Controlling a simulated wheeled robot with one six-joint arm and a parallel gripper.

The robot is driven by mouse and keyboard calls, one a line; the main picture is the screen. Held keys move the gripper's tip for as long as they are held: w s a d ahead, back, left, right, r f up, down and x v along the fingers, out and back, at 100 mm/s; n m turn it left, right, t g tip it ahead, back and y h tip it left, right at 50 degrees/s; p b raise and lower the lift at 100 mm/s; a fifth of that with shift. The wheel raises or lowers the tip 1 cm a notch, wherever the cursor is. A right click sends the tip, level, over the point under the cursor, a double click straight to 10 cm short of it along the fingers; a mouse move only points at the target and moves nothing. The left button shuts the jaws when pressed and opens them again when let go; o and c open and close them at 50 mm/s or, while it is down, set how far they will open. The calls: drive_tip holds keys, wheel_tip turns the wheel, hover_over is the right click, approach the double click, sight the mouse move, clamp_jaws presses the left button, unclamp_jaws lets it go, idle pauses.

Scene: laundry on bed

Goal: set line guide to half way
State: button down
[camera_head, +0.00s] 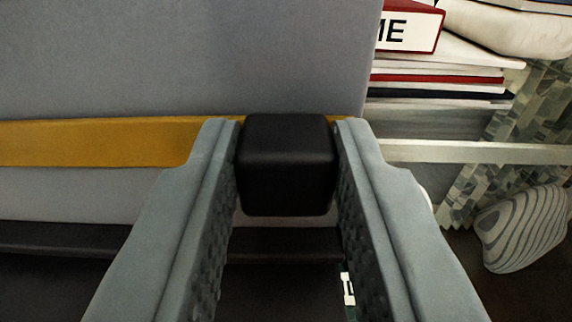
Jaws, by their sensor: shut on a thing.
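A black block-shaped piece (287,165) with rounded edges sits between the two grey fingers of my gripper (287,168). The fingers touch or nearly touch its left and right sides, and I take my gripper as shut on it. A yellow-orange strip (100,142) runs level across the grey panel (180,60) behind the black piece. I cannot tell whether the black piece is the line guide, or how it is joined to the strip, as its back is hidden.
A dark ledge (60,240) runs below the panel at left. At upper right are stacked books (435,75) above a pale rail (480,152). A striped cushion-like thing (522,228) lies at lower right, by a patterned cloth (535,125).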

wheel_tip(320, 180, up, 11)
idle(0.3)
drive_tip(key=c, duration=1.1)
unclamp_jaws()
drive_tip(key=s, duration=1.7)
drive_tip(key=shift+s+d, duration=0.2)
drive_tip(key=shift+d, duration=0.1)
